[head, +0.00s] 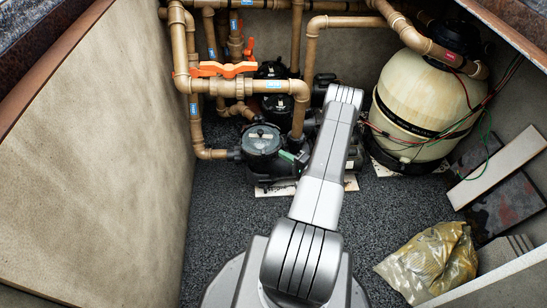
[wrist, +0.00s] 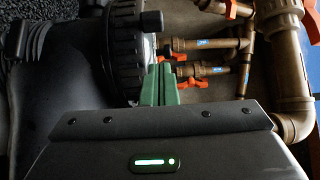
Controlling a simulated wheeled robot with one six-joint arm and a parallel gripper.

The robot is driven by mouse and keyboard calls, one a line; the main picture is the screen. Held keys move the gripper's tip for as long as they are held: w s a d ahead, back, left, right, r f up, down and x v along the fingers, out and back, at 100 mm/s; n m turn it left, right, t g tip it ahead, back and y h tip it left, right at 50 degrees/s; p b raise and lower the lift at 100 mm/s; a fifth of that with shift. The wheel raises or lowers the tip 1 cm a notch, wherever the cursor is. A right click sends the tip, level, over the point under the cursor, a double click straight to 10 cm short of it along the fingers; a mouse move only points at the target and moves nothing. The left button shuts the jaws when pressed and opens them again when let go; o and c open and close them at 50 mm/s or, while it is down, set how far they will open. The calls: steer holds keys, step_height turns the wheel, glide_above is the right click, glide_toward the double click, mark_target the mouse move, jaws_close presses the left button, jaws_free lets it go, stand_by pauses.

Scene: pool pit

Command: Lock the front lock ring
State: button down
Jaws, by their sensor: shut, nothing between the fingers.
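My gripper (wrist: 163,72) has green fingers that are shut and empty. The fingertips are close beside the ring's edge, below the handle in the wrist view; I cannot tell whether they touch the ring. In the head view my arm hides most of the gripper, and only a bit of green shows right of the lid.
Brown pipes (head: 180,110) with orange valve handles (head: 225,69) rise behind and left of the pump. A second black pump (head: 272,95) stands behind it. A beige filter tank (head: 425,95) stands at right. A bag (head: 432,262) and boards lie at lower right. Gravel at left is clear.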

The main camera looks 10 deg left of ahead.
steer(key=shift+s+a+b, duration=0.2)
steer(key=shift+s+a, duration=0.05)
steer(key=shift+a, duration=0.9)
steer(key=shift+s+a+b, duration=0.15)
steer(key=shift+s+a, duration=0.05)
steer(key=shift+a, duration=0.9)
steer(key=shift+s+a, duration=0.1)
steer(key=shift+a, duration=0.05)
